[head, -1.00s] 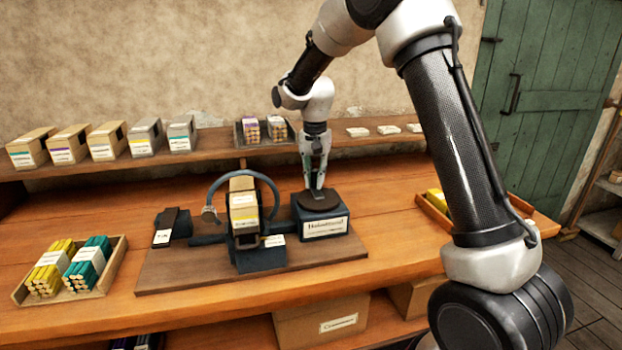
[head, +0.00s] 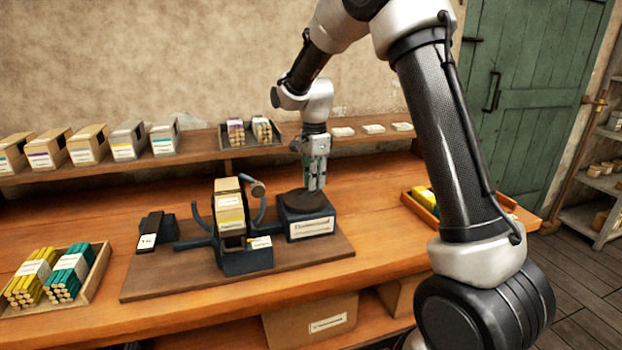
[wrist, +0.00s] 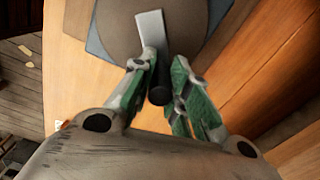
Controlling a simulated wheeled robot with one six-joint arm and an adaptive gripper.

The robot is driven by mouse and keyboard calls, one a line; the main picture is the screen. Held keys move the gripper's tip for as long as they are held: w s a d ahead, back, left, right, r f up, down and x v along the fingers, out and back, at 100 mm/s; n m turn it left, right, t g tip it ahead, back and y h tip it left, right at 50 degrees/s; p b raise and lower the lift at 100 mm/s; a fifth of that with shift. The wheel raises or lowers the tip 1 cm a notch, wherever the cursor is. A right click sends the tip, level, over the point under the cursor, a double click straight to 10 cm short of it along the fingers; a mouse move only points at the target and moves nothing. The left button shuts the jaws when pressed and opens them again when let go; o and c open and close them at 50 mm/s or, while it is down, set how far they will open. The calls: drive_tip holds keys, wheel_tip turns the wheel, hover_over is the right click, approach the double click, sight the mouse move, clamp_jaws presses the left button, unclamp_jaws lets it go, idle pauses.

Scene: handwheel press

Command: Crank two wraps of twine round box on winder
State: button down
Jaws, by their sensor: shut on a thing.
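The winder's dark blue stand (head: 247,262) sits on a brown board, holding an upright tan box (head: 229,205) with a pale label. A curved blue flyer arm (head: 196,222) passes around the box, and its spool end (head: 257,188) is at the box's upper right. Right of it is a blue crank housing (head: 310,229) with a round dark crank disc (head: 300,203) on top. My gripper (head: 316,185) is above the disc, shut on the black crank knob (wrist: 160,94). In the wrist view a grey crank arm (wrist: 151,30) runs to the knob. I cannot make out twine on the box.
A dark counter block (head: 150,236) stands at the board's left; its digits are unclear. A tray (head: 92,272) of yellow and teal bundles lies at the left. Several boxes (head: 88,150) and a tray (head: 252,140) line the back shelf. Another tray (head: 416,208) sits right, partly behind my arm.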

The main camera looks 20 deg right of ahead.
drive_tip(key=shift+s+d+m, duration=0.15)
drive_tip(key=shift+s+m, duration=0.1)
drive_tip(key=shift+m, duration=0.45)
drive_tip(key=c, duration=1.3)
unclamp_jaws()
wheel_tip(320, 180, up, 12)
